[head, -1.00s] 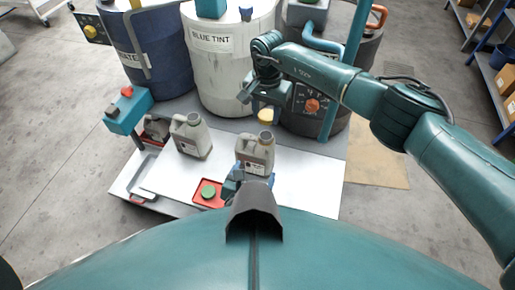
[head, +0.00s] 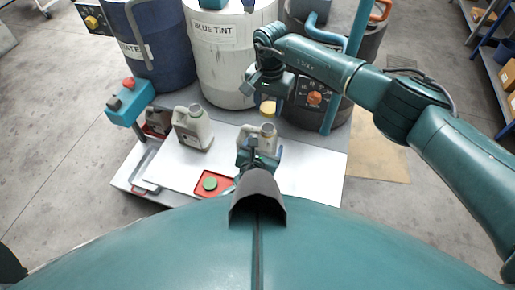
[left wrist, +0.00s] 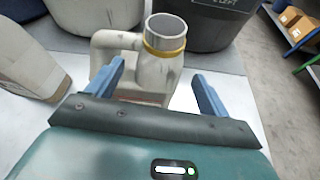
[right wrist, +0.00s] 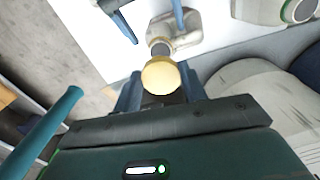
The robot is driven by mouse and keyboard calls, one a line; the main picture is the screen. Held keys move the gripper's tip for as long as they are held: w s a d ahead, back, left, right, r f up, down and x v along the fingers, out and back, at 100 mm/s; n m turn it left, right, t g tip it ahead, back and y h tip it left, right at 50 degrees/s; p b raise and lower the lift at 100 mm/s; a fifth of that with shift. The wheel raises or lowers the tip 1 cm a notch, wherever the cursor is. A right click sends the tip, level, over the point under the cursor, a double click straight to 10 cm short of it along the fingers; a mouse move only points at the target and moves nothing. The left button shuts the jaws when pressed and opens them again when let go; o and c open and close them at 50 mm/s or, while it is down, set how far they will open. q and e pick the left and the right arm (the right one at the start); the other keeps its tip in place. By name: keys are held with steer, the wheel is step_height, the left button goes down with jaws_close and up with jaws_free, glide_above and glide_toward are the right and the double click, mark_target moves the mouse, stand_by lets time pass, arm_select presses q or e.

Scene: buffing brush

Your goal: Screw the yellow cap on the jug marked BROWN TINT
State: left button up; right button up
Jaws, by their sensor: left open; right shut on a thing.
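The yellow cap (head: 267,107) is shut in my right gripper (head: 264,98), above and behind the near jug. In the right wrist view the cap (right wrist: 161,76) shows between the blue fingers, with the jug's neck beyond it. The near grey jug (head: 262,138) stands upright on the white top, its neck open. In the left wrist view the jug (left wrist: 150,75) has a yellow ring below its mouth. My left gripper (head: 258,158) is open, its fingers on either side of the jug's lower body, with gaps visible. The jug's label is mostly hidden and I cannot read it.
A second grey jug (head: 193,129) stands to the left. A red tray (head: 200,190) holds a green cap (head: 210,184). Large drums, one marked BLUE TINT (head: 230,60), stand behind. The white top (head: 310,175) is clear at the right.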

arm_select(q)
steer(key=shift+x, duration=0.9)
steer(key=shift+c, duration=0.6)
steer(key=c, duration=1.3)
steer(key=shift+c, duration=0.3)
arm_select(e)
glide_above(267, 128)
steer(key=shift+s+f, duration=0.1)
steer(key=shift+f, duration=2.45)
